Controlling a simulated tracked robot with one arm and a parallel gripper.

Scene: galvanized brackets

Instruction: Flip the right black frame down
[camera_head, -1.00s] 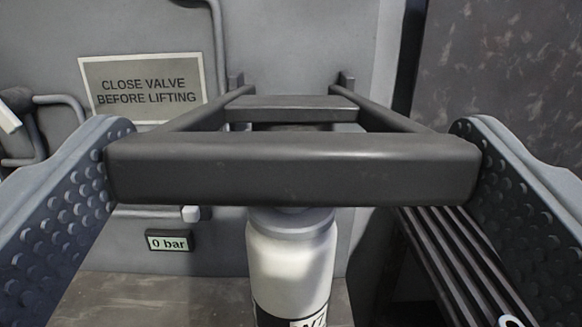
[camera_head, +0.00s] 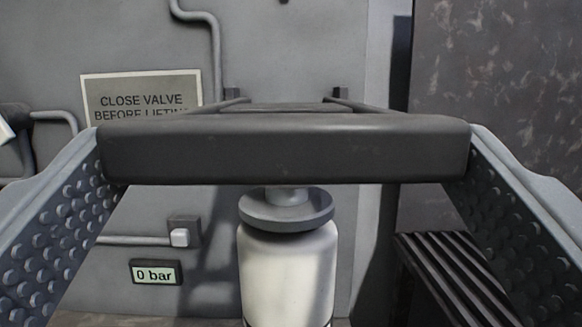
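One black frame (camera_head: 285,150) is in view, with its thick front bar crossing the picture. Its side rails run back to two small brackets (camera_head: 340,93) on the grey wall, and it shows almost edge-on. My gripper (camera_head: 284,165) has its two studded grey fingers against the left and right ends of the bar, with no gap that I can see. The bar hides most of the rest of the frame.
A white canister with a grey cap (camera_head: 287,270) stands beneath the bar. A sign (camera_head: 140,92), a pipe (camera_head: 215,60) and a "0 bar" gauge (camera_head: 155,272) are on the wall. A dark ribbed block (camera_head: 455,275) is at lower right.

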